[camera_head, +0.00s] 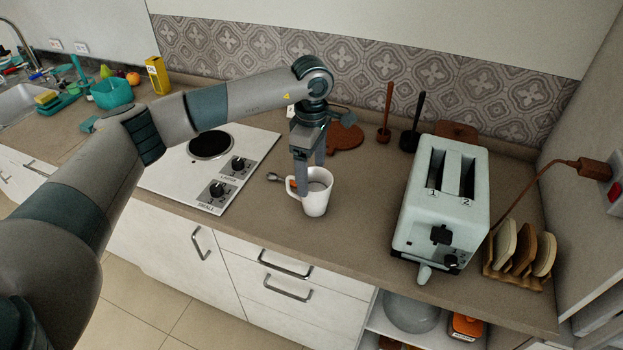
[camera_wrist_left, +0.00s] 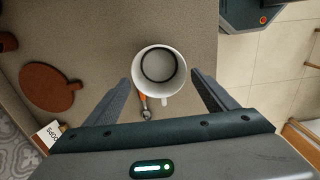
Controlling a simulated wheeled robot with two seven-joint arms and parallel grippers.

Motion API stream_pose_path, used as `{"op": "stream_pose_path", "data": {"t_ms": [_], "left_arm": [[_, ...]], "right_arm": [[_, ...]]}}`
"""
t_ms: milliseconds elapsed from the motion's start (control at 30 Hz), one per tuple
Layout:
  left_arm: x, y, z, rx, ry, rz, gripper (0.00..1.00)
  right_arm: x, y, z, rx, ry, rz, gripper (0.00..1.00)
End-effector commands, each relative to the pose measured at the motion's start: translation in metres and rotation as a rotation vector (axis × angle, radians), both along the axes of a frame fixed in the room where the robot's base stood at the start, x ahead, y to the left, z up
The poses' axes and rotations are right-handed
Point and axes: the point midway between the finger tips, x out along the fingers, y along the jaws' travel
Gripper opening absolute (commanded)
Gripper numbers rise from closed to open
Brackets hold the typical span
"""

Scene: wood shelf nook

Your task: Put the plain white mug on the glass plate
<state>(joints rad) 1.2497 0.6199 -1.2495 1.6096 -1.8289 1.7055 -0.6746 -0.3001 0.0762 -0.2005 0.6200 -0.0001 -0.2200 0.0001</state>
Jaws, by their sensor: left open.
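The plain white mug (camera_head: 317,201) stands upright on the brown counter, right of the hob. In the left wrist view I look down into the mug (camera_wrist_left: 160,93), with its handle toward the gripper body. My left gripper (camera_head: 309,179) is open and points down at the mug from above. In its wrist view the fingers of the gripper (camera_wrist_left: 159,78) lie on either side of the mug, with gaps. A translucent grey round dish (camera_head: 410,312) sits in the open shelf below the counter; I cannot tell if it is the glass plate. My right gripper is out of view.
A pale green toaster (camera_head: 437,218) stands right of the mug, with a toast rack (camera_head: 519,252) beyond it. A spoon with an orange part (camera_wrist_left: 145,106) lies close to the mug. A brown round board (camera_head: 345,136) lies behind. The white hob (camera_head: 204,176) is at left.

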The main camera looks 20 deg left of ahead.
Motion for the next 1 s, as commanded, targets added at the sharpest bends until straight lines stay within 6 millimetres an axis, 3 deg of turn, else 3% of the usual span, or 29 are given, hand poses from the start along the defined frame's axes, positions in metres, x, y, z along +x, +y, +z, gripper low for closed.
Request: {"op": "stream_pose_path", "data": {"t_ms": [300,500,1000], "left_arm": [[0.001,0.0,0.056,0.001,-0.004,0.0,0.79],[0.0,0.0,0.082,0.0,-0.002,0.0,0.79],[0.0,0.0,0.093,0.001,0.0,-0.001,0.79]], "right_arm": [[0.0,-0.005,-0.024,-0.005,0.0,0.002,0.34],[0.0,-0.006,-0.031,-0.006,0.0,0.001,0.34],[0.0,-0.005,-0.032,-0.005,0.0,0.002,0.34]]}}
